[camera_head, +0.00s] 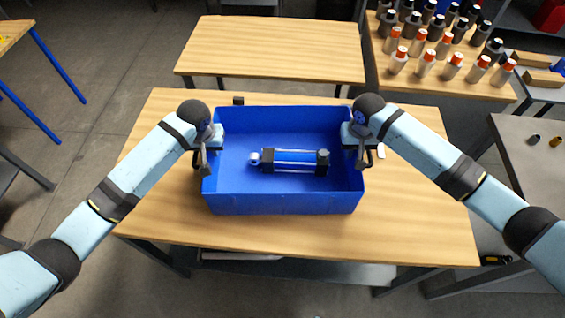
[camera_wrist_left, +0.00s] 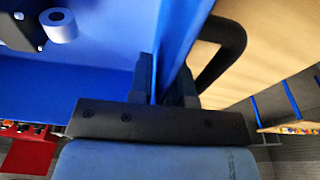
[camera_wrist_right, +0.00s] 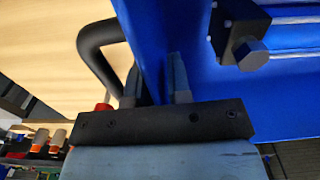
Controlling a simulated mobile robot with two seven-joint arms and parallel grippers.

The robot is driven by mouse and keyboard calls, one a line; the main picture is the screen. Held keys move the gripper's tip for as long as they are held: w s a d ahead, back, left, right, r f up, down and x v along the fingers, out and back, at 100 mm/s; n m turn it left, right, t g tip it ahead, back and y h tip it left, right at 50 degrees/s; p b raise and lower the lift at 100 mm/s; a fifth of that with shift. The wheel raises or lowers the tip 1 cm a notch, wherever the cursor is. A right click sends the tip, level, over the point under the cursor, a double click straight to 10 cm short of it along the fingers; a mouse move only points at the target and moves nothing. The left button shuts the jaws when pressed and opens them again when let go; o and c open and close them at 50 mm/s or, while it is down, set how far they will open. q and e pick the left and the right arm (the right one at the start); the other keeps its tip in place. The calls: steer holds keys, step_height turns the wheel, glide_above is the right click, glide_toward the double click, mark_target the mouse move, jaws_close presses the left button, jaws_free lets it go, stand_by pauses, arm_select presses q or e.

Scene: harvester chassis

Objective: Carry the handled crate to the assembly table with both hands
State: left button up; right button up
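The blue handled crate (camera_head: 285,203) is upright and level at the middle of the near wooden table (camera_head: 415,225). I cannot tell for sure whether its base touches the tabletop. A blue-and-black cylinder part (camera_head: 295,160) with silver rods lies inside it. My left gripper (camera_head: 208,145) straddles the crate's left wall beside a black handle (camera_wrist_left: 228,50); its fingers (camera_wrist_left: 167,82) look shut on the wall. My right gripper (camera_head: 358,145) does the same at the right wall beside the other handle (camera_wrist_right: 95,45); its fingers (camera_wrist_right: 155,85) look close on the wall.
Another wooden table (camera_head: 275,50) stands empty behind. A table at the back right holds several orange- and black-capped bottles (camera_head: 425,62). A grey table (camera_head: 530,150) with small parts is at the right. Blue table legs (camera_head: 40,90) stand at the left.

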arm_select(q)
steer(key=shift+f, duration=0.1)
jaws_close()
arm_select(e)
jaws_close()
stand_by(1.1)
arm_select(q)
steer(key=shift+w+r, duration=0.2)
steer(key=shift+r, duration=0.05)
arm_select(e)
steer(key=shift+w+r, duration=0.15)
steer(key=shift+w, duration=0.05)
